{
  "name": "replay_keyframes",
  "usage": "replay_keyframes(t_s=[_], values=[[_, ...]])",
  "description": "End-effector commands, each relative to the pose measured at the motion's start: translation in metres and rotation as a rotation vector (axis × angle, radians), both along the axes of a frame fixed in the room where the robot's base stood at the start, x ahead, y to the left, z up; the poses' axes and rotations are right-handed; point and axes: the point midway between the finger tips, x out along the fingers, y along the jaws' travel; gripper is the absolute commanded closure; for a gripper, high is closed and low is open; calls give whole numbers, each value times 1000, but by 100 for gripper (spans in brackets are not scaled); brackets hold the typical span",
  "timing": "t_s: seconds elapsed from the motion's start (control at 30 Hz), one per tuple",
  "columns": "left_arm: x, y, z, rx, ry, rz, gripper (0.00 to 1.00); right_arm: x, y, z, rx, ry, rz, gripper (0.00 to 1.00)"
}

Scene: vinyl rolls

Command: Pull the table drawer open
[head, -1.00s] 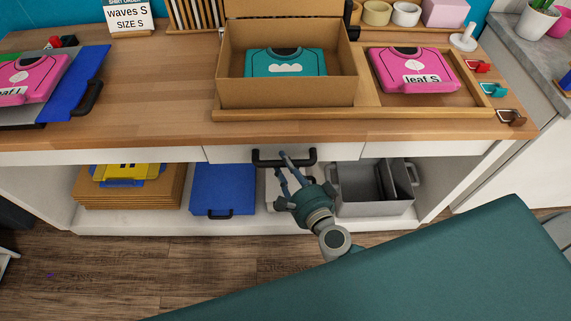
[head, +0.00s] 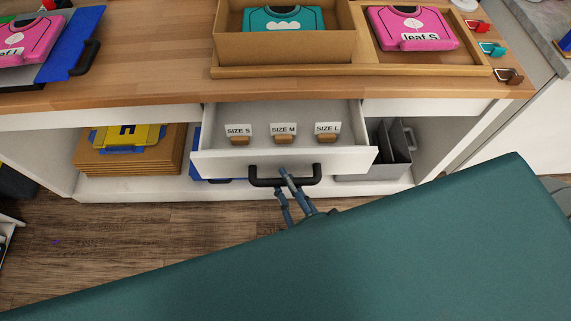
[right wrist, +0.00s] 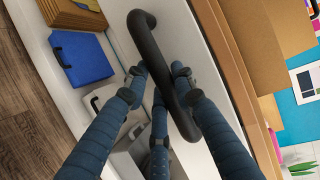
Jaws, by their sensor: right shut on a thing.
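The white table drawer (head: 225,163) is pulled out under the wooden tabletop in the head view. Inside stand three small wooden holders with cards reading SIZE S (head: 238,133), SIZE M (head: 283,132) and SIZE L (head: 327,131). The black drawer handle (head: 262,182) is on its front; it also shows in the right wrist view (right wrist: 150,45). My right gripper (head: 284,180) is shut on the handle, with its blue fingers around the bar in the right wrist view (right wrist: 160,82). My left gripper is not in view.
On the tabletop (head: 140,60) are a cardboard box (head: 285,47) with a teal shirt and a wooden tray (head: 440,68) with a pink shirt. The shelf below holds cardboard sheets (head: 125,165) and a grey bin (head: 395,155). Wooden floor lies in front.

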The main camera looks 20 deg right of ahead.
Motion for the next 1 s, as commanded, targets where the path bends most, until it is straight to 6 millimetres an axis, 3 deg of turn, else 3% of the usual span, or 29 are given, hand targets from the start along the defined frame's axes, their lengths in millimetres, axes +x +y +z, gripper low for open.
replay_keyframes(t_s=[0.2,0.6,0.63,0.7,1.0], values=[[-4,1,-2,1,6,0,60,-16,4,0,2,0,-1,100],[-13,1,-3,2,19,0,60,-18,5,0,3,-1,-2,100],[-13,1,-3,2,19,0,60,-18,5,0,2,-1,-1,73],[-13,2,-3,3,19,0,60,-18,5,0,2,-1,-1,59],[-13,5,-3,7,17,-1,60,-18,5,0,0,-1,0,56]])
